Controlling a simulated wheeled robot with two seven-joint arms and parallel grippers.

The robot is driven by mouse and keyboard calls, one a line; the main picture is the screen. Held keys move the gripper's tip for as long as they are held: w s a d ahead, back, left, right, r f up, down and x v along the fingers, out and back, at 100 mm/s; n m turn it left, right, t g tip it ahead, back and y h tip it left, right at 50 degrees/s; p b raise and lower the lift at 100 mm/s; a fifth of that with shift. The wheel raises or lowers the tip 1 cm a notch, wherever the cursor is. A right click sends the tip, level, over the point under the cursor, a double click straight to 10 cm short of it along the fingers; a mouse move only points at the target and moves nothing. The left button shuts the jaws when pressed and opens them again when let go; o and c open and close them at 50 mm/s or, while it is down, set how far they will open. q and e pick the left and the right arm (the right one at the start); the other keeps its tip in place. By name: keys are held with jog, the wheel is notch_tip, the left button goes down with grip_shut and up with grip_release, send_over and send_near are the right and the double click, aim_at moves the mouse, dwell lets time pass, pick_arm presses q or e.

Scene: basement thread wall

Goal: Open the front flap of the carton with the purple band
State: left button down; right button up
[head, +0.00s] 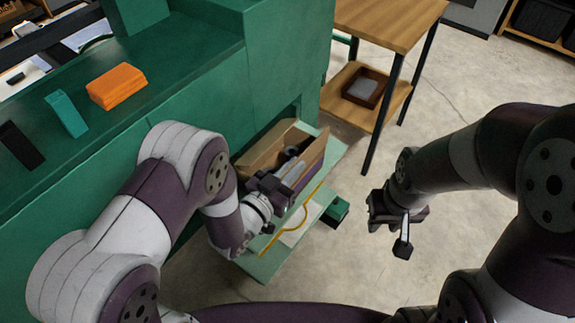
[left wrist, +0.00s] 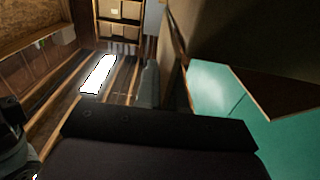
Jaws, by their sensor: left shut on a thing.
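The carton with the purple band (head: 306,172) stands on a green shelf board beside the green cabinet. Its brown cardboard flaps (head: 268,146) stick up around an opening. The purple band shows on its near side, partly behind my gripper. My left gripper (head: 280,186) is at the carton's near side, shut on what looks like its front flap; the fingertips and gripped edge are mostly hidden. In the left wrist view my dark gripper (left wrist: 160,130) fills the bottom, with a brown panel (left wrist: 215,35) above it. My right gripper (head: 394,220) hangs over the floor, away from the carton.
The green shelf board (head: 260,268) carries a yellow cord (head: 296,238) and a pale sheet. A small green box (head: 336,211) is beside it. A wooden table (head: 385,25) stands behind. An orange block (head: 117,86) lies on the cabinet top. Floor is clear at right.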

pick_arm(q)
jog(key=m, duration=0.1)
jog(key=s+d+m, duration=0.1)
jog(key=m, duration=0.1)
jog(key=m+b, duration=0.1)
jog(key=m, duration=0.1)
jog(key=shift+s+d+f, duration=0.2)
jog(key=shift+d+f, duration=0.15)
jog(key=shift+d, duration=0.05)
pick_arm(e)
jog(key=shift+f, duration=0.5)
pick_arm(q)
jog(key=shift+m, duration=0.3)
jog(key=c, duration=1.6)
grip_release()
